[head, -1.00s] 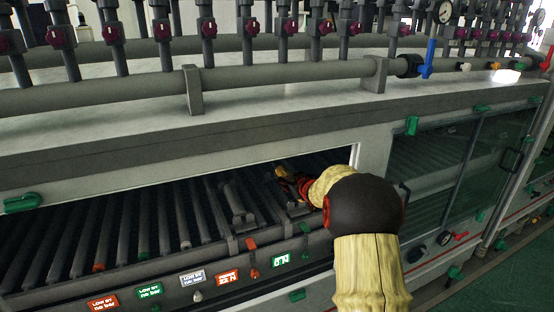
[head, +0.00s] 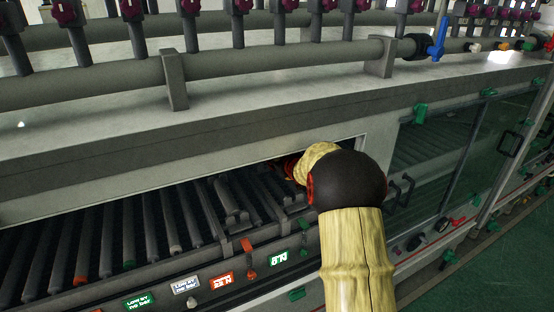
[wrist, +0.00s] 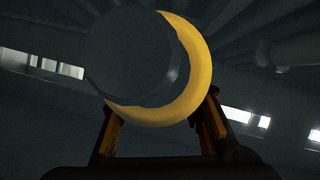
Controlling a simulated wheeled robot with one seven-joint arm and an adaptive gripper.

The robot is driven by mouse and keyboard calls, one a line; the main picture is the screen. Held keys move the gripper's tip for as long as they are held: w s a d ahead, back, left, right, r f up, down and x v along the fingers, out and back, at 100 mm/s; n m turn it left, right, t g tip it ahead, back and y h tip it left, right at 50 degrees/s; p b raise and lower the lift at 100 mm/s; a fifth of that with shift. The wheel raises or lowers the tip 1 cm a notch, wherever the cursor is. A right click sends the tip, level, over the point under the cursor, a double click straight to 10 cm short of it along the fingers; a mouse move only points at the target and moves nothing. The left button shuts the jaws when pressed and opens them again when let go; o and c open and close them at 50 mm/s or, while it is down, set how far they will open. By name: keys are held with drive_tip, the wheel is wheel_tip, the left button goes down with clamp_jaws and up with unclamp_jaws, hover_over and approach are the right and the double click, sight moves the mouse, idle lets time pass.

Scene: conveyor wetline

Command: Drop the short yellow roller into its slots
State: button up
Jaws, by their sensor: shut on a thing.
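The short yellow roller (wrist: 198,75) fills the middle of the wrist view, seen end-on as a yellow crescent around a dark round end face. My gripper (wrist: 160,118) has one finger on each side of its lower part and is shut on it. In the head view my arm reaches through the machine's front opening, and only a red part of my gripper (head: 291,168) shows there. The roller is hidden in the head view. The roller's slots cannot be made out in either view, so its height over them cannot be told.
A bed of dark rollers (head: 103,240) runs along the opening. The front rail carries green, white and red labels (head: 222,280) and a red lever (head: 248,255). The hood's edge (head: 180,195) lies close above my gripper. Glass doors (head: 440,165) stand to the right.

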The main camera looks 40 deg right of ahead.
drive_tip(key=shift+r, duration=0.15)
drive_tip(key=shift+f+b, duration=2.05)
drive_tip(key=shift+f, duration=1.15)
drive_tip(key=shift+s+f+b, duration=0.1)
drive_tip(key=shift+f+b, duration=1.1)
drive_tip(key=shift+f, duration=0.95)
drive_tip(key=o, duration=1.1)
drive_tip(key=shift+o, duration=1.3)
drive_tip(key=shift+o, duration=0.4)
drive_tip(key=shift+f, duration=0.1)
drive_tip(key=shift+s+a, duration=0.1)
drive_tip(key=v, duration=1.2)
